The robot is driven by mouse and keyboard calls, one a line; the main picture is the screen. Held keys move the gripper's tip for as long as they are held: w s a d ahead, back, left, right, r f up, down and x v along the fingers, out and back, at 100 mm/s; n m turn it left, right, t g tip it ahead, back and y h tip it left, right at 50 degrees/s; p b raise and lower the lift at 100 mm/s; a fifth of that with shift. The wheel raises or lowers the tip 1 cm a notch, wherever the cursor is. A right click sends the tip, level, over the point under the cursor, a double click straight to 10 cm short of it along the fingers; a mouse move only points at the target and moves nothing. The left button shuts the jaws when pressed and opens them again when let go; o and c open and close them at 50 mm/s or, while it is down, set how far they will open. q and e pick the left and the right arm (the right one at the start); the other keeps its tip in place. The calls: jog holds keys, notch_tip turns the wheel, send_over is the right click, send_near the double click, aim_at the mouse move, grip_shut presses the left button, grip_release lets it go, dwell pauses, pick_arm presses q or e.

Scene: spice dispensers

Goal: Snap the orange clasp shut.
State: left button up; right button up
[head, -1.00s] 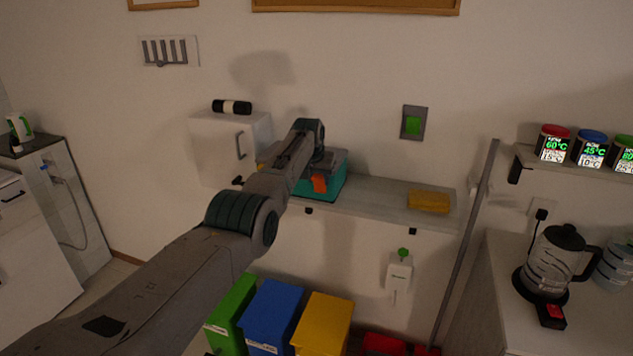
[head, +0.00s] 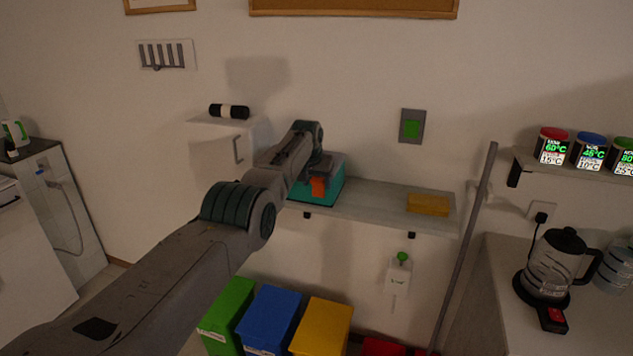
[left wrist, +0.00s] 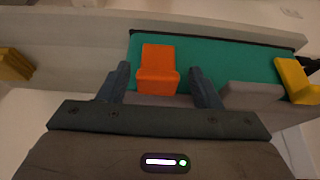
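The orange clasp (head: 319,187) is on the front of a teal box (head: 335,189) with a grey top, on the wall shelf. In the left wrist view the orange clasp (left wrist: 157,67) lies between the two fingers of my left gripper (left wrist: 162,85), with gaps on both sides. My left gripper is open and empty, close to the box front. In the head view its fingers are largely hidden by my own wrist. I cannot tell from these views whether the clasp is latched. My right gripper is in neither view.
A second, yellow clasp (left wrist: 295,78) is on the box at the right of the left wrist view. A yellow block (head: 428,204) lies on the shelf (head: 385,200), with bare shelf between it and the box. A white cabinet (head: 215,150) is left of the box.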

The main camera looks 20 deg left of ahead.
pick_arm(q)
jog(key=shift+s+d+r, duration=0.1)
jog(key=shift+s+r, duration=0.05)
jog(key=shift+r, duration=0.15)
jog(key=shift+p+v, duration=0.55)
jog(key=shift+v, duration=0.3)
jog(key=b+v, duration=0.3)
jog(key=v, duration=0.5)
jog(key=shift+r, duration=0.15)
jog(key=shift+s, duration=0.15)
